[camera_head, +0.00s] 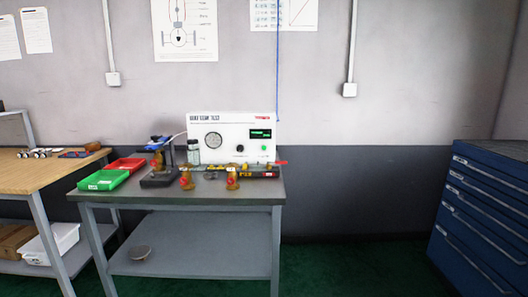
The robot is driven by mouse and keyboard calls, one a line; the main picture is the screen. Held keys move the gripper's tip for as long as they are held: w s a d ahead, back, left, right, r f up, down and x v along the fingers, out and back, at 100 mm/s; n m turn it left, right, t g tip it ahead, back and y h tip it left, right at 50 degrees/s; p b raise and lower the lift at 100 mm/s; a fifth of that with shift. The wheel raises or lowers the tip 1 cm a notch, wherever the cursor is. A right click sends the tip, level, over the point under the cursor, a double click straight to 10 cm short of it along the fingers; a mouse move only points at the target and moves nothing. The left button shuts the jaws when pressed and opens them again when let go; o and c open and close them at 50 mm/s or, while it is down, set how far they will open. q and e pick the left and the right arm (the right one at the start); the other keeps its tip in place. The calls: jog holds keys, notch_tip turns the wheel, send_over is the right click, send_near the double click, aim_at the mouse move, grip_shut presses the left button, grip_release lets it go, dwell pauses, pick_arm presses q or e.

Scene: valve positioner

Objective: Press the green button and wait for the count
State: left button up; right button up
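A white tester box (225,128) stands at the back of a grey metal table (240,186) against the wall. On its front, a small green button (264,148) sits at the lower right, below a dark display (260,134) with green characters too small to read. A black knob (240,148) is left of the button, and a round grille is further left. Neither of my grippers is in view.
The grey table also holds a green bin (104,180), a red bin (127,164), a dark stand (160,178) and several brass-coloured parts. A wooden bench (40,172) is at left, a blue drawer cabinet (482,205) at right.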

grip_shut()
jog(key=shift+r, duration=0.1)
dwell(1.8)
